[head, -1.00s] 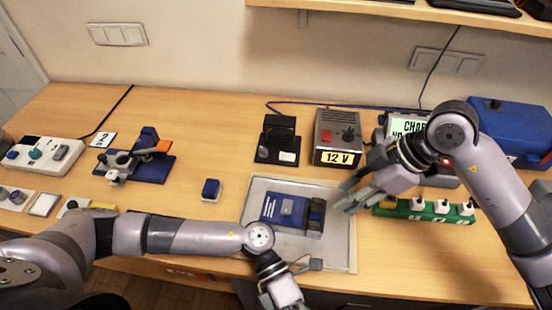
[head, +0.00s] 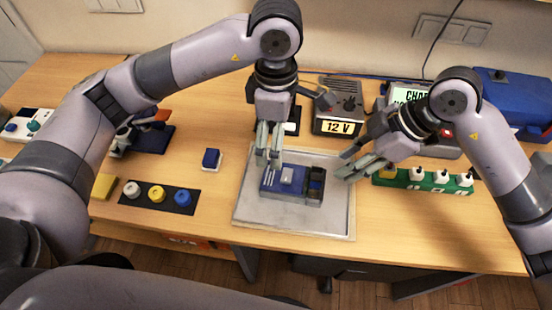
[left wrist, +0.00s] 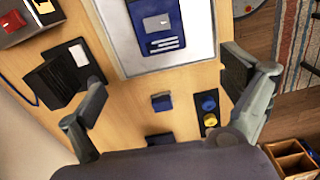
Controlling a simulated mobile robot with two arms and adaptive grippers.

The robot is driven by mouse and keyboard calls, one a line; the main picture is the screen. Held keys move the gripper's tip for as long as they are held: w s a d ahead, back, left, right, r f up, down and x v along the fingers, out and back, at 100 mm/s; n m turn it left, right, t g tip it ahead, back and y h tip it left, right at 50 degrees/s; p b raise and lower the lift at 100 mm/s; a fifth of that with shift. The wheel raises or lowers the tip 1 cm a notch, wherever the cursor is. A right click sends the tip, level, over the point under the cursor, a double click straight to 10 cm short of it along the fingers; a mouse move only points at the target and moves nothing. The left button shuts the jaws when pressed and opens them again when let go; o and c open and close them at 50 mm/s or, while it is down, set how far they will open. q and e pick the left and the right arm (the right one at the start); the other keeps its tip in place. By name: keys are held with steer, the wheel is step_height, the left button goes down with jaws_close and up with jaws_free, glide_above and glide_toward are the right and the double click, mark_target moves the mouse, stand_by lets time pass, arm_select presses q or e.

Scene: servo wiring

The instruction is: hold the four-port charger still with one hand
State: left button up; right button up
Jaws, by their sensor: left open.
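A box at the back right carries a partly hidden sign starting "CHAR" (head: 405,93); my right arm covers much of it. A green strip (head: 455,183) in front of it holds a yellow piece and several white plugs. I cannot tell for sure which is the four-port charger. A blue unit (head: 300,190) lies on the grey tray and also shows in the left wrist view (left wrist: 155,25). My left gripper (head: 269,156) is open above its left edge, and its spread fingers show in the left wrist view (left wrist: 166,70). My right gripper (head: 347,163) is open and empty, left of the green strip.
The tray's rim (head: 290,234) surrounds the blue unit. A 12 V supply (head: 337,127) stands behind it. A small blue block (head: 211,159) and a black strip with several coloured knobs (head: 157,196) lie to the left. The front right table is clear.

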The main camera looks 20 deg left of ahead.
mark_target(276, 175)
arm_select(q)
step_height(276, 175, down, 16)
steer(key=shift+r, duration=0.2)
steer(key=shift+c, duration=0.2)
steer(key=c, duration=1.4)
